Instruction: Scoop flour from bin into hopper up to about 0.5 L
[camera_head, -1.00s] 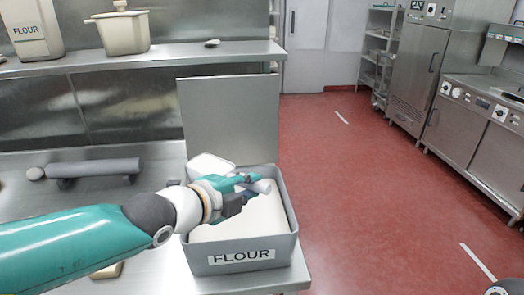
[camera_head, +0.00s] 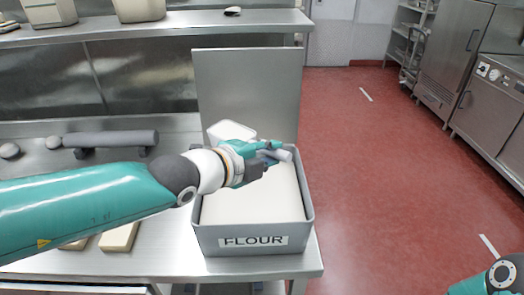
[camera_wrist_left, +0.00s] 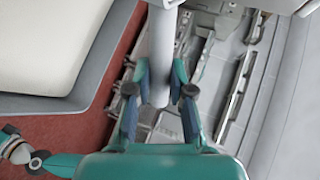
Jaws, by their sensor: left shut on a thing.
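The grey flour bin (camera_head: 305,228), labelled FLOUR, stands on the steel table. Pale flour (camera_head: 250,207) lies in it with a flat-looking surface. My left gripper (camera_head: 272,156) is over the back part of the bin, shut on the grey handle (camera_head: 284,155) of a scoop. The white scoop head (camera_head: 230,130) shows behind the gripper; its contents cannot be made out. In the left wrist view, the fingers (camera_wrist_left: 158,92) close around the handle (camera_wrist_left: 161,45). My right arm enters at the lower right; its gripper is out of frame. No hopper is recognisable.
A grey panel (camera_head: 248,90) stands upright behind the bin. A grey cylinder (camera_head: 110,138) and small rounded items (camera_head: 53,142) lie on the table at left, with pale blocks (camera_head: 120,237) near its front. A steel shelf (camera_head: 160,27) runs above. Red floor (camera_head: 390,180) is clear at right.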

